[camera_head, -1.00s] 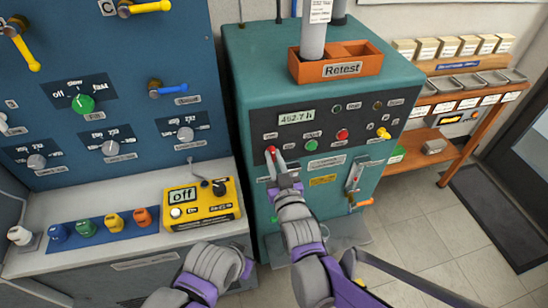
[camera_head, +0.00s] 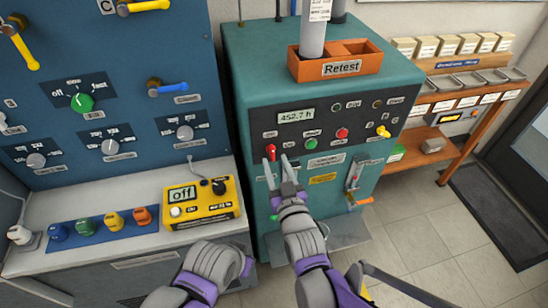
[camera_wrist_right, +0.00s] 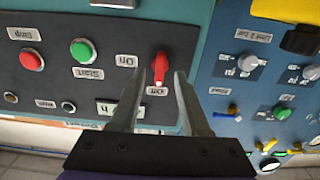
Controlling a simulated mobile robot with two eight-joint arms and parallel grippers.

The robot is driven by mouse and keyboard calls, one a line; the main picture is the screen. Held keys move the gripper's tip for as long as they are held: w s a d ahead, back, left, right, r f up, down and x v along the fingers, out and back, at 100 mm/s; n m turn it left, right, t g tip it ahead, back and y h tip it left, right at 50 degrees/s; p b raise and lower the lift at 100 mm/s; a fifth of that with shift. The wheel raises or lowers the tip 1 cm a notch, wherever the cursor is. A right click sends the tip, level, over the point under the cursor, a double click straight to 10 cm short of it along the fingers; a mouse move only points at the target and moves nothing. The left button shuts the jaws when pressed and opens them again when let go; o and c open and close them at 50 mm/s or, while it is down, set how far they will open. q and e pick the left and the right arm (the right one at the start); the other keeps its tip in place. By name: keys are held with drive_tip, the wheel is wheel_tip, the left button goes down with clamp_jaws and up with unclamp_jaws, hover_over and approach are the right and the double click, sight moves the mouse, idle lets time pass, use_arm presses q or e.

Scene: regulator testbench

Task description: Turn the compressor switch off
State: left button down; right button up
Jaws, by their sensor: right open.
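The compressor switch is a red rotary knob (camera_head: 271,152) at the left of the dark panel on the teal machine. In the right wrist view, the red knob (camera_wrist_right: 161,68) stands lengthwise between an ON label at its left and a label below that appears to read OFF; its handle lines up with the lower one. My right gripper (camera_head: 277,161) is open in front of the knob. In the right wrist view, its fingers (camera_wrist_right: 159,76) lie on either side of the knob, with gaps, apparently not touching. My left gripper is not in view; only part of that arm shows.
A green button (camera_head: 311,144) and a red button (camera_head: 342,134) sit right of the knob. A yellow box reading off (camera_head: 202,203) stands on the grey bench at left. An orange Retest tray (camera_head: 342,69) tops the machine. Open floor lies at right.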

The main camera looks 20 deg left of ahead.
drive_tip(key=v, duration=0.8)
drive_tip(key=shift+d, duration=0.15)
drive_tip(key=d+m+g+h+p, duration=0.3)
drive_tip(key=d+h+p, duration=0.25)
drive_tip(key=d, duration=0.95)
drive_tip(key=s+d+m+g+h+p, duration=0.4)
drive_tip(key=s+d, duration=0.8)
drive_tip(key=d, duration=0.3)
drive_tip(key=shift+d+f+g+h+p, duration=0.2)
drive_tip(key=shift+f+g+h+p, duration=0.25)
drive_tip(key=shift+g, duration=0.65)
drive_tip(key=shift+a+r, duration=0.1)
